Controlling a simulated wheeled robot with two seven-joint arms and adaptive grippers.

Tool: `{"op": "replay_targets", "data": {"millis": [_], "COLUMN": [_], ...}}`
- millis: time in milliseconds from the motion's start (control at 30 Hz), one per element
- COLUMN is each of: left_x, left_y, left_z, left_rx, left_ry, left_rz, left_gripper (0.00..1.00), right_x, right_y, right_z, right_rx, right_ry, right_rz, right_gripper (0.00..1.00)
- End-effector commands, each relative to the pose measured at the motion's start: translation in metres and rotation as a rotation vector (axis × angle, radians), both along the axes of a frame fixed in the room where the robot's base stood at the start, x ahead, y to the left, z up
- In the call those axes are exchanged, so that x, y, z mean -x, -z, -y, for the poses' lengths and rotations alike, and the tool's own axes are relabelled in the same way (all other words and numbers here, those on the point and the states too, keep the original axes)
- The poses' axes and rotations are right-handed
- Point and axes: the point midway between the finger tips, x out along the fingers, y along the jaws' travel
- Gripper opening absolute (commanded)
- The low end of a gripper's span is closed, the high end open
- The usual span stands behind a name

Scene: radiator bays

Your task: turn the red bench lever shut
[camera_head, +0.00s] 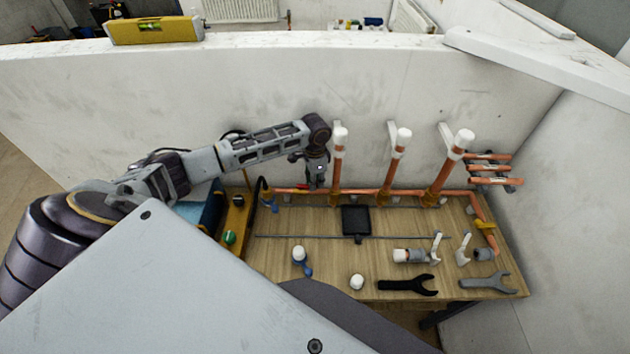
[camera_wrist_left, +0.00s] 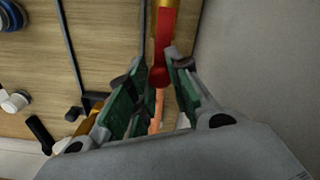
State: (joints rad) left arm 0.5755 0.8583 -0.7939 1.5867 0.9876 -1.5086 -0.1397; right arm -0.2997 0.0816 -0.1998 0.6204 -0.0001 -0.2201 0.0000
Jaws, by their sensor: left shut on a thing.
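The red bench lever (camera_wrist_left: 162,50) sits between the green-padded fingers of my left gripper (camera_wrist_left: 158,68) in the left wrist view. The fingers are closed around its rounded end. The lever looks roughly in line with the copper pipe (camera_wrist_left: 156,118) seen between the fingers. In the head view my left gripper (camera_head: 316,180) reaches down at the back of the bench. Only a small piece of the red lever (camera_head: 303,185) shows beside it; the gripper hides the rest. My right gripper is not in view.
Upright copper pipes with white caps (camera_head: 397,160) stand just right of the gripper. The wooden bench (camera_head: 330,255) holds a black wrench (camera_head: 408,286), a grey wrench (camera_head: 487,283), a black square piece (camera_head: 356,220) and white-capped fittings. A yellow lever (camera_head: 484,225) is at right. A white wall (camera_head: 270,85) rises behind.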

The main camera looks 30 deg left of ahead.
Motion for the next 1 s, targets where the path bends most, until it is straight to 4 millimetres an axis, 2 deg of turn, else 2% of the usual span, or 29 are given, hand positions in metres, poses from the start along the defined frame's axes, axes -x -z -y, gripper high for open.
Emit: {"op": "replay_targets", "data": {"millis": [367,1000], "left_x": [0.007,0.034], "left_y": [0.0,-0.001], "left_z": [0.003,0.007], "left_rx": [0.0,0.0], "left_ry": [0.136,0.647], "left_rz": [0.0,0.001], "left_gripper": [0.0,0.0], "right_x": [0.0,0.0], "right_y": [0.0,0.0], "right_z": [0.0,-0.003], "right_rx": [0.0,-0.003], "right_ry": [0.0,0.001], "right_rz": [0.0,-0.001], "right_gripper": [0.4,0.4]}}
